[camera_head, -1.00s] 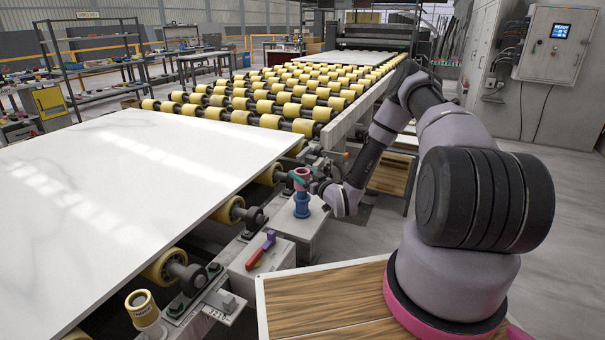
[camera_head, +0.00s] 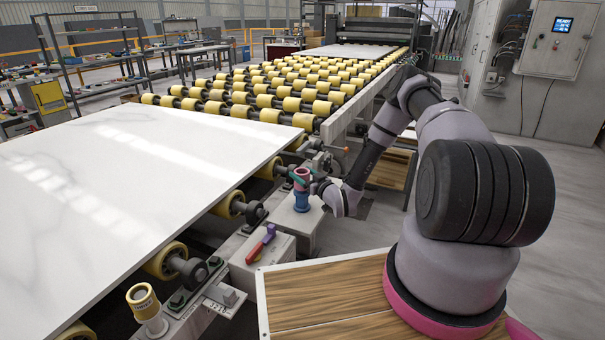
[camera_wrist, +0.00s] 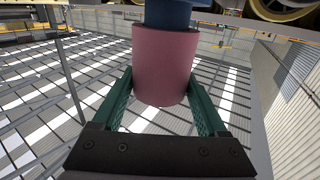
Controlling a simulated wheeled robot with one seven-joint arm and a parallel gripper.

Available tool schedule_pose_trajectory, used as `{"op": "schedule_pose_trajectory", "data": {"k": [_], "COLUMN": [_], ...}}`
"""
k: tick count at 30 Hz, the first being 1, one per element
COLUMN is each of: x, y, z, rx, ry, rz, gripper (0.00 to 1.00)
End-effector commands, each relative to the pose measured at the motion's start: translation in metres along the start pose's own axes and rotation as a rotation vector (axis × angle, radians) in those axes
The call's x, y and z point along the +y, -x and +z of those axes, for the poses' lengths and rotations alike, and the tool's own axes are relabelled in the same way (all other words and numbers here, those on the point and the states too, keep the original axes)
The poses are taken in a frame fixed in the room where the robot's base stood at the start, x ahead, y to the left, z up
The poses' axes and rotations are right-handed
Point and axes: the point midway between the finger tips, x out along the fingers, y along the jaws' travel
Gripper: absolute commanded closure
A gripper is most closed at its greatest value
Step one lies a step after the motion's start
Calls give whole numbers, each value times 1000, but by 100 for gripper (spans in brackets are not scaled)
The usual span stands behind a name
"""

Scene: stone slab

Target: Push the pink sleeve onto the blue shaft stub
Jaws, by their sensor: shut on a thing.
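The pink sleeve (camera_head: 301,174) stands upright at the top of the blue shaft stub (camera_head: 301,201) on a pale block beside the slab. My gripper (camera_head: 299,180) is shut on the sleeve, with a teal finger showing beside it. In the wrist view the pink sleeve (camera_wrist: 164,62) sits between the two green fingers of my gripper (camera_wrist: 165,95). The narrower blue stub (camera_wrist: 168,12) meets the sleeve's upper picture edge, in line with it. How far the stub reaches inside is hidden by the sleeve.
A white stone slab (camera_head: 120,190) lies left of the stub. A red and purple handle (camera_head: 261,243) sits on a block in front. Yellow rollers (camera_head: 270,95) run behind. A wooden-topped surface (camera_head: 320,300) is at the front.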

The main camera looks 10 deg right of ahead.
Motion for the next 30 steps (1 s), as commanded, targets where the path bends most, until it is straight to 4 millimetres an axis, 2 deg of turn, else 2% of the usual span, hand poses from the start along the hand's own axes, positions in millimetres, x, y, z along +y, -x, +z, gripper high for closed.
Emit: {"op": "schedule_pose_trajectory", "data": {"k": [23, 24, 25, 30], "x": [0, 0, 0, 0], "y": [0, 0, 0, 0], "z": [19, 19, 19, 19], "rx": [0, 0, 0, 0], "ry": [0, 0, 0, 0], "rz": [0, 0, 0, 0], "gripper": [85, 9, 0, 0]}}
